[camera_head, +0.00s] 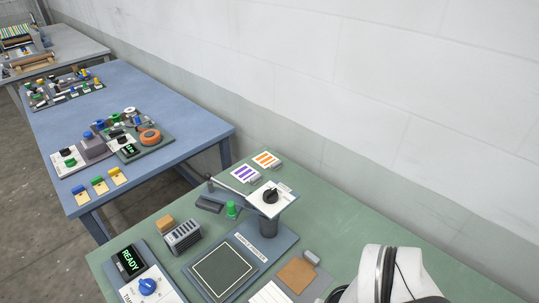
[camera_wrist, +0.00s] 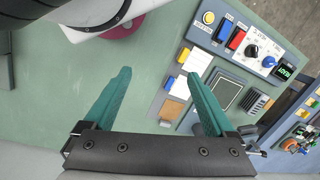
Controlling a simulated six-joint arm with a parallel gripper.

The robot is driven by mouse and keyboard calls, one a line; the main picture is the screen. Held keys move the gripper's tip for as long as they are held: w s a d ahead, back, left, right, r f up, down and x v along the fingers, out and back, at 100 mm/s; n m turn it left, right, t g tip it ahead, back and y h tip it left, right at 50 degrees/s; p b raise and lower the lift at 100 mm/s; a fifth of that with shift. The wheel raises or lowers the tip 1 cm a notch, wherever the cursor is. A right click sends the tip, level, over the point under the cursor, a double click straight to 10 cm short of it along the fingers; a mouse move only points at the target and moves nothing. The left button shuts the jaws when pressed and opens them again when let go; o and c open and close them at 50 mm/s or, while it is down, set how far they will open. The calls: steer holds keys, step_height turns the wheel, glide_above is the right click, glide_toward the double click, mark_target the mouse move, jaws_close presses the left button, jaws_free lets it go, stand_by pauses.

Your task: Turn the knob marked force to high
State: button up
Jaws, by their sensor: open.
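In the wrist view, my gripper (camera_wrist: 158,74) shows as two teal fingers spread apart with nothing between them, above the green table. To its right is a control panel with a white label plate, a black knob (camera_wrist: 251,50) and a blue knob (camera_wrist: 268,61). The blue knob also shows in the head view (camera_head: 147,286), beside a display reading READY (camera_head: 129,261). Another black knob (camera_head: 270,196) sits on a white plate on top of a grey post in the head view. I cannot read which knob is marked force.
A dark square plate (camera_head: 222,269) lies in front of the post. A ribbed grey block (camera_head: 183,237), a tan block (camera_head: 165,223) and colour cards (camera_head: 246,173) are nearby. Red (camera_wrist: 236,40) and yellow (camera_wrist: 208,17) controls sit along the panel. A blue table (camera_head: 190,110) stands beyond.

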steer(key=w+r+n, duration=0.1)
steer(key=w, duration=0.3)
steer(key=w+r+n, duration=0.2)
steer(key=w, duration=0.2)
steer(key=w+r+n+t, duration=0.1)
steer(key=w+r+n, duration=0.1)
steer(key=w, duration=0.3)
steer(key=shift+w+a+r+y, duration=0.1)
steer(key=shift+a+r+y, duration=0.1)
steer(key=shift+a+y, duration=0.1)
steer(key=shift+c, duration=0.3)
steer(key=n+t, duration=0.2)
steer(key=n, duration=0.7)
glide_toward(272, 191)
steer(key=shift+y, duration=0.4)
steer(key=x, duration=0.8)
steer(key=shift+d+f, duration=0.25)
steer(key=shift+a+f, duration=0.15)
steer(key=shift+f, duration=0.2)
jaws_close()
